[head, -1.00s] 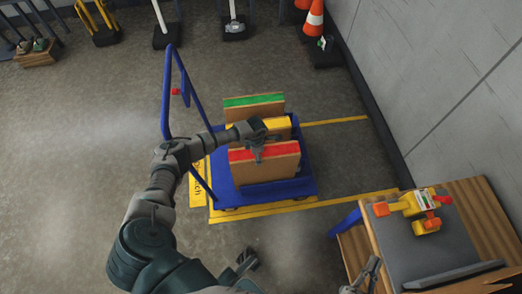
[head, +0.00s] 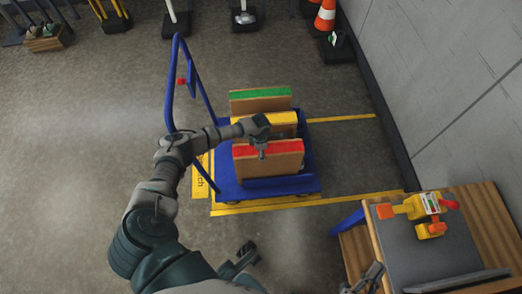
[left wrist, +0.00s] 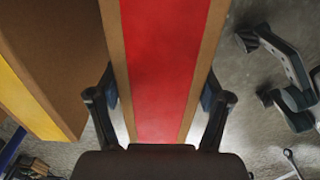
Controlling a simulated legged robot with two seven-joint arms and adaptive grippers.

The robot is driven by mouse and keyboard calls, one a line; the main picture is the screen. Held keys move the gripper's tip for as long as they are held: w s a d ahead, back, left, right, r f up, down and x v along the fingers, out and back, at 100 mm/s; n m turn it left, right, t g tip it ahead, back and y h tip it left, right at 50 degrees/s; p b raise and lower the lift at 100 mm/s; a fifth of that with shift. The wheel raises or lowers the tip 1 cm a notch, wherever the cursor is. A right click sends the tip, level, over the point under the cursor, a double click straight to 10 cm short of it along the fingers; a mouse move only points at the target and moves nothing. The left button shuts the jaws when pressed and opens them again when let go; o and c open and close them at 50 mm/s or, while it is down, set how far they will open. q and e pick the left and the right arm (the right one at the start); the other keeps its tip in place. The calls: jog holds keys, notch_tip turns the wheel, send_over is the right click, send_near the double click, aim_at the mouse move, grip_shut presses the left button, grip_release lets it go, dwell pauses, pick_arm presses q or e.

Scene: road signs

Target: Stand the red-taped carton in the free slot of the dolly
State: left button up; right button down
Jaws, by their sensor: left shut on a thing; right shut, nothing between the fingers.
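The red-taped carton (head: 275,163) stands upright at the near side of the blue dolly (head: 228,185), with its red tape on top. My left gripper (head: 262,150) reaches over from the left and is shut on this carton. In the left wrist view its two fingers (left wrist: 160,88) press on both sides of the red-taped carton (left wrist: 165,50). I cannot tell whether the carton's bottom rests on the deck. The yellow-taped carton (head: 285,117) and green-taped carton (head: 260,94) stand behind it. My right gripper (head: 366,279) is shut and empty near the bench.
The dolly's blue handle (head: 169,85) rises at its left. A wooden bench (head: 487,225) with an orange-and-yellow tool (head: 425,210) stands at the right by the grey wall (head: 450,80). Yellow lines (head: 345,201) mark the floor. A traffic cone (head: 325,17) stands behind.

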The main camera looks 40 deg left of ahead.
pick_arm(q)
jog(key=shift+w+f, duration=0.1)
jog(key=shift+f, duration=0.3)
jog(key=o, duration=1.8)
jog(key=shift+c, duration=0.2)
notch_tip(320, 180, up, 12)
